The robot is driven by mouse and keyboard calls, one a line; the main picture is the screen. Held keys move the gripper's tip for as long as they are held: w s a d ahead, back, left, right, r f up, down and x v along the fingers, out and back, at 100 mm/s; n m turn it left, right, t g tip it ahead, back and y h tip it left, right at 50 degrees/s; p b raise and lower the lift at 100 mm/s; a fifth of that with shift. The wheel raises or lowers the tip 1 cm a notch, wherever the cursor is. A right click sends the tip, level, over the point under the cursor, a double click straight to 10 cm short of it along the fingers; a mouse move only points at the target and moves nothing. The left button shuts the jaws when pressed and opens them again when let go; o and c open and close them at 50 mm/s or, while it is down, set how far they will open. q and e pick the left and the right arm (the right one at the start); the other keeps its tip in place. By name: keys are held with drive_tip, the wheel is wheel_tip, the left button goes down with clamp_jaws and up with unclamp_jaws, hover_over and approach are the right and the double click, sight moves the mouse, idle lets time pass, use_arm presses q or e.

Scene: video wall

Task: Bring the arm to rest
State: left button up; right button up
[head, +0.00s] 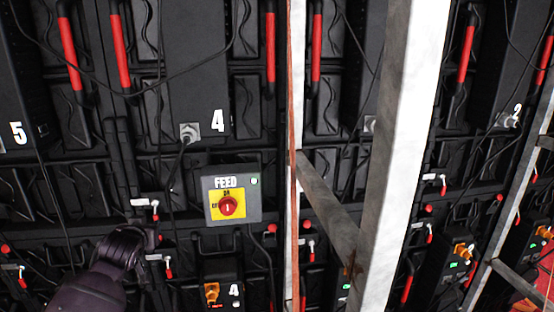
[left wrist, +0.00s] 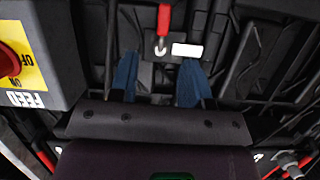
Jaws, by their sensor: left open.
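My left gripper (head: 147,238) comes in from the lower left of the head view, left of and below the grey FEED box (head: 249,208). In the left wrist view its two blue fingers (left wrist: 158,78) are spread apart with nothing between them. Past them are the dark wall, a red-handled latch (left wrist: 163,25) and a white label (left wrist: 187,50). The box also fills the left edge of the left wrist view (left wrist: 62,50), apart from the fingers. My right gripper is not seen.
Black video-wall panels with red handles (head: 69,54) and hanging cables fill the background. A pale metal post (head: 400,130) and diagonal brace (head: 328,200) stand right of the FEED box. A small black unit (head: 222,275) numbered 4 sits below the box.

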use_arm(q)
drive_tip(key=s+d+f+m+t+h, duration=0.25)
drive_tip(key=s+d+f+m, duration=0.3)
drive_tip(key=s+d, duration=0.3)
drive_tip(key=s+d+f+n+g+b, duration=0.1)
drive_tip(key=s+f+g, duration=0.1)
drive_tip(key=s+f, duration=0.8)
drive_tip(key=s+d+f+n+g+b, duration=0.1)
drive_tip(key=s+d+f+g, duration=0.1)
drive_tip(key=s+f, duration=0.9)
drive_tip(key=s, duration=0.5)
drive_tip(key=shift+s+d+n+h, duration=0.15)
drive_tip(key=shift+s+n+h, duration=0.1)
drive_tip(key=shift+n+h, duration=0.1)
drive_tip(key=shift+f+g, duration=0.1)
drive_tip(key=shift+g, duration=0.15)
